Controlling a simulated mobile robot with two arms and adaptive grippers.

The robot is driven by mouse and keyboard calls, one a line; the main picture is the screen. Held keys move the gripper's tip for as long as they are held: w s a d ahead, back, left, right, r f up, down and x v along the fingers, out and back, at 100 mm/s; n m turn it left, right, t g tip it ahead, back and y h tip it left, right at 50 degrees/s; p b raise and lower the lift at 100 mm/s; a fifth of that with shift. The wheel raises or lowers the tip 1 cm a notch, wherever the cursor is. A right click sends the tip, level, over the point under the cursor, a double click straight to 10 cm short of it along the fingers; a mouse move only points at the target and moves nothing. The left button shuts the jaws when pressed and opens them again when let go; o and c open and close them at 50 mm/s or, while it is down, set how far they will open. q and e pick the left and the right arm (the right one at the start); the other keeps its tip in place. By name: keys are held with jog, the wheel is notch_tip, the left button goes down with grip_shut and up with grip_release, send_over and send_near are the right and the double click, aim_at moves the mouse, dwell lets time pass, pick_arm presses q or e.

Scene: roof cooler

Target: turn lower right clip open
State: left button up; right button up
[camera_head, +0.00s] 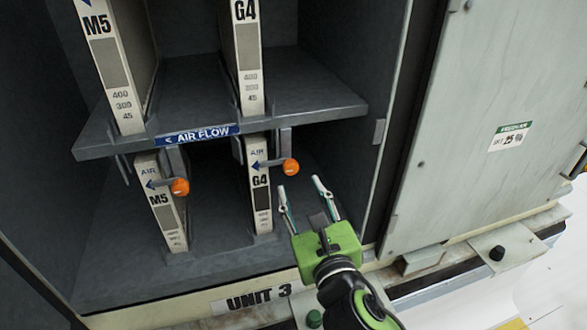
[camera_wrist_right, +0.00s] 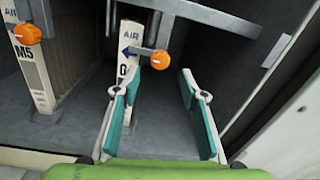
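The lower right clip is a grey lever with an orange knob (camera_head: 291,167), hanging under the shelf in front of the lower G4 filter (camera_head: 259,190). In the right wrist view the knob (camera_wrist_right: 160,60) is just ahead of my right gripper (camera_wrist_right: 155,82), roughly between its fingertips in the picture. My right gripper (camera_head: 302,183) is open and empty, below and right of the knob, apart from it. The lower left clip has a similar orange knob (camera_head: 180,187) by the lower M5 filter (camera_head: 170,215). My left gripper is not in view.
The shelf (camera_head: 330,102) with the AIR FLOW label (camera_head: 198,135) lies above the clips and holds the upper filters. An open cabinet door (camera_head: 450,130) stands to the right. The lower compartment right of the G4 filter is free. A sill marked UNIT 3 (camera_head: 258,297) runs below.

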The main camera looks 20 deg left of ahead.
aim_at(291, 170)
jog(key=p+x, duration=0.1)
jog(key=x, duration=0.5)
jog(key=shift+w+a, duration=0.15)
jog(key=shift+w, duration=0.05)
jog(key=c, duration=1.1)
